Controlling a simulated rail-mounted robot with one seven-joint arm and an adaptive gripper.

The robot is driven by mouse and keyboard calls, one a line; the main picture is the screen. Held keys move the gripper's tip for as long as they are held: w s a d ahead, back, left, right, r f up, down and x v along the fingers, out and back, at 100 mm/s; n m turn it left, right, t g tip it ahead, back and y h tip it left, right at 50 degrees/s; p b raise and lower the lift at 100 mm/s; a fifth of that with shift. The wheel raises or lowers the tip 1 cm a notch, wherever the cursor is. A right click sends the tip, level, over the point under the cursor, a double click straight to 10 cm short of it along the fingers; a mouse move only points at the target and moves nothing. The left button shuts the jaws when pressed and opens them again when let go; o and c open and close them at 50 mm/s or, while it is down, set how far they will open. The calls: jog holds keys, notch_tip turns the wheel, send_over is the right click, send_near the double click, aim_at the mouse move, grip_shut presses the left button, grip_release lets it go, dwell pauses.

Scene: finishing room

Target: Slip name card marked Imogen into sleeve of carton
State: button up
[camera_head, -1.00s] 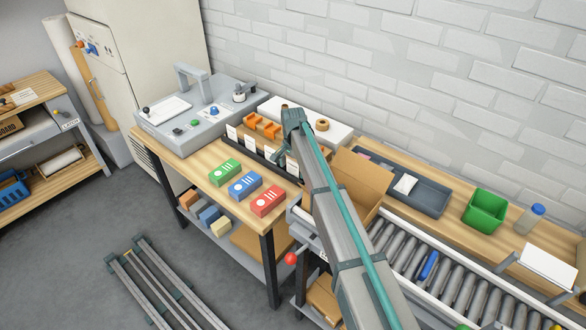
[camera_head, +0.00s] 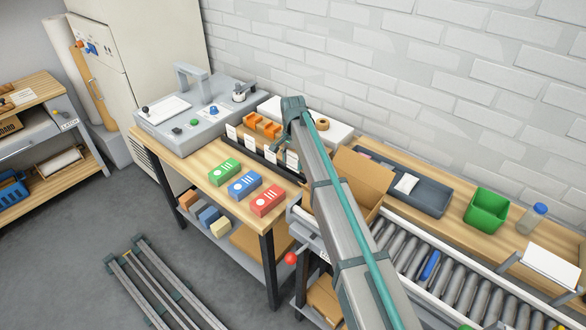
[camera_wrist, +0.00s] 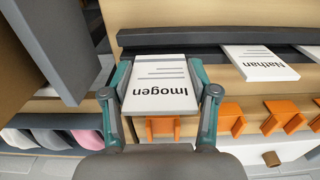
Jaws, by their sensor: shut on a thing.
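The white card marked Imogen (camera_wrist: 158,88) is between the two fingers of my gripper (camera_wrist: 160,97), which is shut on it. Its printed name reads upside down in the wrist view. The card's far end overlaps the dark card rack (camera_wrist: 205,38); I cannot tell whether it is clear of the slot. In the head view my gripper (camera_head: 280,146) is over the rack's right part, left of the open cardboard carton (camera_head: 362,172). The carton stands at the conveyor with a flap raised. Its sleeve cannot be made out. The Nathan card (camera_wrist: 260,62) stands in the rack.
Green (camera_head: 224,171), blue (camera_head: 244,185) and red (camera_head: 267,201) boxes lie in front of the rack. Orange holders (camera_wrist: 281,113) are close behind it. A grey tray (camera_head: 428,195) and green bin (camera_head: 486,209) lie right of the carton. A grey machine (camera_head: 205,112) stands left.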

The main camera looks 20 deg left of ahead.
notch_tip(320, 180, up, 7)
jog(key=s, duration=0.1)
jog(key=s+a+r+p, duration=0.3)
jog(key=s+r, duration=0.2)
jog(key=s, duration=0.5)
jog(key=s+a+r+p, duration=0.4)
jog(key=s+r, duration=0.2)
jog(key=s, duration=0.5)
jog(key=s+a+r+p, duration=0.4)
jog(key=s+r, duration=0.2)
jog(key=s, duration=0.5)
jog(key=shift+a+r, duration=0.2)
jog(key=shift+a, duration=0.05)
